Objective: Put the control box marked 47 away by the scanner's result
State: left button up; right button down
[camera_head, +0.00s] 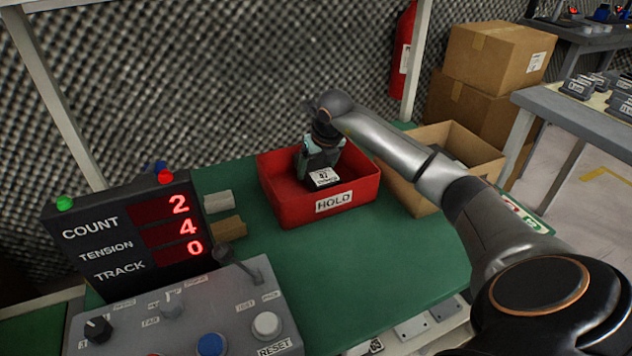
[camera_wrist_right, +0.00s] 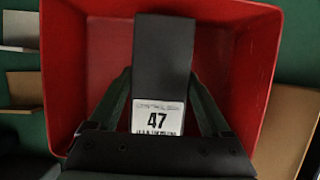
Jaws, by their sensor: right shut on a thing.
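The control box (camera_head: 322,178) is dark with a white label; in the right wrist view its label reads 47 (camera_wrist_right: 158,117). My right gripper (camera_head: 318,160) is shut on it and holds it over or inside the red bin (camera_head: 334,203), whose front label reads HOLD. In the right wrist view the box lies between the two fingers (camera_wrist_right: 160,100), with the red bin's floor and walls around it. I cannot tell whether the box touches the bin's floor. The scanner's result is not readable in these frames. My left gripper is not in view.
A display (camera_head: 130,235) reads COUNT 2, TENSION 4, TRACK 0. A grey control panel (camera_head: 185,318) with knobs and a RESET button stands in front. An open cardboard box (camera_head: 455,143) is right of the red bin, partly behind my right arm. The green table (camera_head: 350,270) is clear in front of the bin.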

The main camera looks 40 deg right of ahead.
notch_tip(320, 180, down, 3)
jog(key=shift+f+b, duration=0.2)
jog(key=shift+b, duration=0.3)
grip_release()
jog(key=shift+s+r, duration=0.1)
jog(key=shift+r, duration=0.3)
jog(key=p+v, duration=0.3)
jog(key=v, duration=0.8)
jog(key=shift+r, duration=0.15)
jog(key=shift+s, duration=0.15)
